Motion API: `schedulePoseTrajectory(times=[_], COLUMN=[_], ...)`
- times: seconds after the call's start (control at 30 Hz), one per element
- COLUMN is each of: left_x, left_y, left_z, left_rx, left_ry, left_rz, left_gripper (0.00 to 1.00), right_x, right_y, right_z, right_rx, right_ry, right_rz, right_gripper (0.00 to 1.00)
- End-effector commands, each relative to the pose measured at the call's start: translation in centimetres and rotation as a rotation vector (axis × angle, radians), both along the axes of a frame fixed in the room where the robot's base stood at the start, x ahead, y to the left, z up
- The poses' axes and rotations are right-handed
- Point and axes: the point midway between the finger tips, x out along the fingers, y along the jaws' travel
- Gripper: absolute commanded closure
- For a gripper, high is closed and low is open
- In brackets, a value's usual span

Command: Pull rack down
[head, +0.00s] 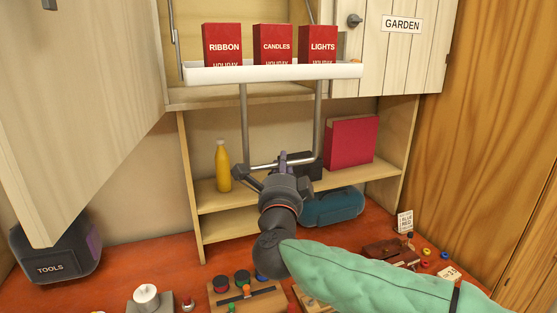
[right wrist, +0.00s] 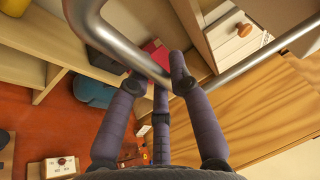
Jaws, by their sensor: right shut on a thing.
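The pull-down rack's white shelf (head: 290,72) stands out at the front of the upper cupboard. It carries three red boxes, marked RIBBON (head: 223,45), CANDLES (head: 273,42) and LIGHTS (head: 318,44). A grey metal handle bar (head: 244,120) hangs below it in a U shape. My right gripper (head: 283,162) is at the bottom of this U, shut on the bar. In the right wrist view its fingers (right wrist: 158,82) are around the bar (right wrist: 118,45). My left gripper is out of view.
An open cupboard door (head: 80,110) juts out at left; the GARDEN door (head: 400,60) is at right. Below are a yellow bottle (head: 222,166), a red binder (head: 350,143) and a teal case (head: 335,206). A TOOLS bag (head: 58,250) and small items are on the red worktop.

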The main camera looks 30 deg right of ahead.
Motion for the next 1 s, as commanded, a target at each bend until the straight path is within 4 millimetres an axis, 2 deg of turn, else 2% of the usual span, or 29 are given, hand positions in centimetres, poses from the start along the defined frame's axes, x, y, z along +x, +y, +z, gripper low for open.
schedulePoseTrajectory(times=[0.1, 0.57, 0.6, 0.7, 1.0], left_x=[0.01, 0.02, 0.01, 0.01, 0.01], left_y=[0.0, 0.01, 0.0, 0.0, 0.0], left_z=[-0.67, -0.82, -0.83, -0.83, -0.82], left_rx=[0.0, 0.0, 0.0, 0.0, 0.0], left_ry=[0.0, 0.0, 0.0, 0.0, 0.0], left_rz=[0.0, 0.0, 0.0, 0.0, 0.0], left_gripper=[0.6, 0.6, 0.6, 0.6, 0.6], right_x=[-0.42, -0.63, -0.63, -0.62, -0.73], right_y=[0.17, 0.29, 0.28, 0.3, 0.25], right_z=[-0.95, -1.54, -1.57, -1.57, -1.16], right_rx=[-0.001, 0.001, 0.002, 0.001, 0.0], right_ry=[0.003, 0.01, 0.011, 0.01, 0.002], right_rz=[0.001, 0.002, 0.001, 0.002, 0.001], right_gripper=[1.0, 1.0, 0.76, 0.54, 0.54])
